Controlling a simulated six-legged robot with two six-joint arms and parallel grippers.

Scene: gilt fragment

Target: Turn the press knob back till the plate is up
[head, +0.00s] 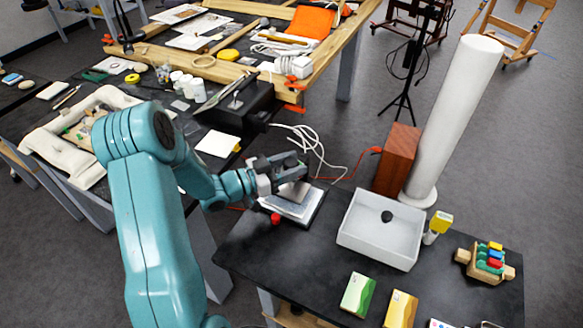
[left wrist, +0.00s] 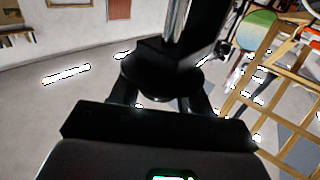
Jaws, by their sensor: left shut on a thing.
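The press stands on the dark table, with a pale flat plate (head: 291,206) over a black base (head: 314,211). A small red part (head: 275,218) shows at its front left edge. My left gripper (head: 296,188) is above the press, reaching in from the left, and covers its top and knob in the head view. In the left wrist view a dark round knob (left wrist: 160,82) sits between the fingers, and the gripper is shut on it. The gap under the plate is too small to judge. My right gripper is not in view.
A white open tray (head: 370,254) holding a dark lump stands right of the press. A brown block (head: 397,158) and a tall white column (head: 455,120) stand behind. White cables lie behind the gripper.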

